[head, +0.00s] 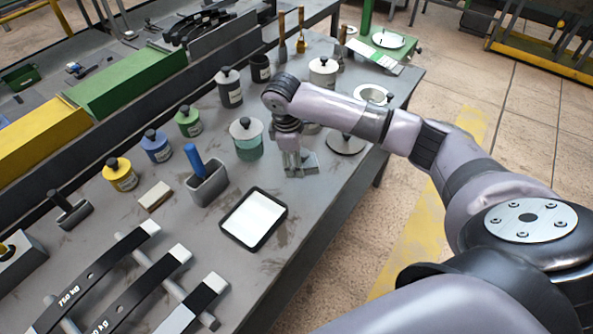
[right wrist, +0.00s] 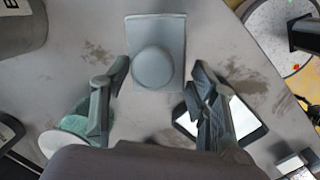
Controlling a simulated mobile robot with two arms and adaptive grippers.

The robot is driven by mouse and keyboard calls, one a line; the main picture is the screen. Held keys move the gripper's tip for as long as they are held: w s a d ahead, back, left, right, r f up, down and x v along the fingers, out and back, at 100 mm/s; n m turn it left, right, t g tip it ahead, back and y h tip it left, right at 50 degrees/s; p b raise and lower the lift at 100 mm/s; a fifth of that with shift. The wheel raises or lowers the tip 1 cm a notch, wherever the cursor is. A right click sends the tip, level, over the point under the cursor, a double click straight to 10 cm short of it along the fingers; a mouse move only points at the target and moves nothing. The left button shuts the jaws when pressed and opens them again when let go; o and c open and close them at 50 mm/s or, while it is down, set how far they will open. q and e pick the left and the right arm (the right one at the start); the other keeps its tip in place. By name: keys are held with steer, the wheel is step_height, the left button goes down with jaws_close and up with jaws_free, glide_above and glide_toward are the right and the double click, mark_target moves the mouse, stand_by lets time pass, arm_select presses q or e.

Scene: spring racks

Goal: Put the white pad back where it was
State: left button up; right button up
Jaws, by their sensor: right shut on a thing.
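A white pad (head: 255,216) lies flat within a black rim on the grey bench, right of the blue-handled grey holder. The pad also shows in the right wrist view (right wrist: 236,117), partly hidden behind a finger. My right gripper (head: 296,166) is over the bench beyond the pad, pointing down, beside the teal jar. In the right wrist view my right gripper (right wrist: 158,70) has its fingers at either side of a grey block with a round knob (right wrist: 155,66) and is shut on it. Whether the block touches the bench is unclear. My left gripper is not in view.
A teal jar (head: 246,143) stands close to the left of my right gripper. Blue-handled holder (head: 207,182), small pale block (head: 155,196) and several knobbed pots stand to the left. Black leaf springs (head: 140,282) lie at lower left. Bare bench shows around the pad.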

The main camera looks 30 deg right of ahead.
step_height(320, 180, down, 3)
steer(key=shift+a+r, duration=0.1)
steer(key=shift+r, duration=0.05)
step_height(320, 180, down, 4)
steer(key=shift+r+p, duration=0.1)
steer(key=shift+p, duration=0.3)
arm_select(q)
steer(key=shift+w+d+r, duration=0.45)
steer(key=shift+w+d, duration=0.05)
arm_select(e)
steer(key=o, duration=1.6)
steer(key=shift+c, duration=0.2)
arm_select(q)
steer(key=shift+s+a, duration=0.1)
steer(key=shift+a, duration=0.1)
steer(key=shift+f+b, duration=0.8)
steer(key=shift+b, duration=0.05)
arm_select(e)
steer(key=r, duration=0.4)
steer(key=a+r, duration=0.1)
steer(key=r, duration=0.7)
steer(key=shift+a, duration=0.35)
